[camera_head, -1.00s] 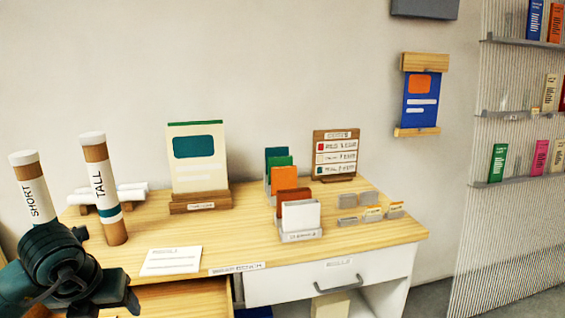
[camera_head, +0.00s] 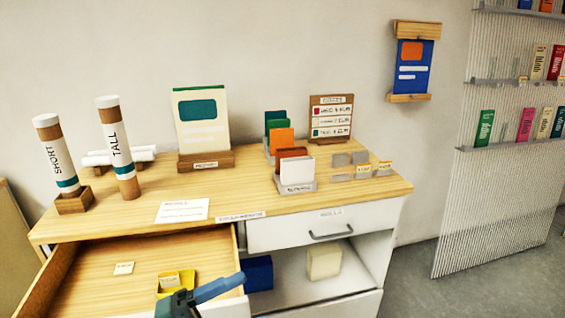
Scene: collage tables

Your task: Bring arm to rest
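In the head view, part of my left arm's gripper (camera_head: 205,294) shows at the bottom edge, over the front of the open drawer. Only a teal and blue piece of it is in the picture, and its fingertips are not clear, so I cannot tell whether it is open or shut. I see nothing held in it. My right gripper is out of view.
The open drawer (camera_head: 75,280) holds a yellow box (camera_head: 177,282) and a small card (camera_head: 124,268). On the desk (camera_head: 235,190) stand the SHORT tube (camera_head: 57,160), TALL tube (camera_head: 118,150) and a card rack (camera_head: 297,172).

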